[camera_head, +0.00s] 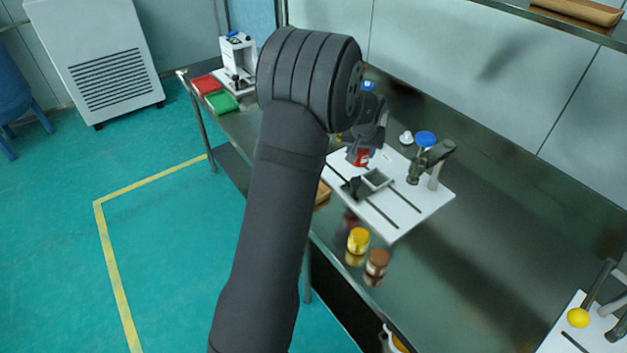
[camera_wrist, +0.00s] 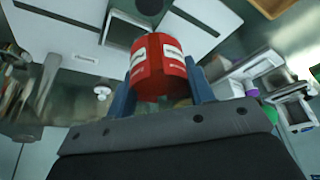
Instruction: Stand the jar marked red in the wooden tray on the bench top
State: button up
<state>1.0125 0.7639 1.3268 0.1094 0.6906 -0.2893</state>
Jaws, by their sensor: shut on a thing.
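The red jar (camera_wrist: 158,68) has white labels and sits between the blue fingers of my gripper (camera_wrist: 160,85) in the wrist view. My gripper is shut on it. In the head view the red jar (camera_head: 361,157) shows below my gripper (camera_head: 366,140), over the far part of a white slotted board. I cannot tell whether it touches the board. A brown wooden edge (camera_head: 323,193), likely the wooden tray on the bench top, shows just right of my arm at the bench's front. My arm hides most of it.
A yellow jar (camera_head: 358,240) and a brown jar (camera_head: 377,262) stand near the bench's front edge. The white board (camera_head: 395,222) carries a grey square frame and a dark clamp. Another wooden tray (camera_head: 578,10) lies on the upper shelf.

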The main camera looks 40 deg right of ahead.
jog(key=a+m, duration=0.2)
jog(key=a, duration=0.7)
jog(key=shift+h, duration=0.4)
jog(key=w+a+f, duration=0.1)
jog(key=w+f, duration=0.1)
jog(key=w, duration=0.1)
jog(key=w+a+f, duration=0.1)
jog(key=w+f, duration=0.2)
jog(key=w, duration=0.1)
jog(key=w+a+f, duration=0.2)
jog(key=w, duration=0.2)
jog(key=shift+w+f, duration=0.15)
jog(key=shift+w, duration=0.1)
jog(key=shift+w+f, duration=0.1)
jog(key=shift+f, duration=1.95)
jog(key=shift+f, duration=0.15)
jog(key=o, duration=0.8)
jog(key=v, duration=1.2)
jog(key=shift+r, duration=0.2)
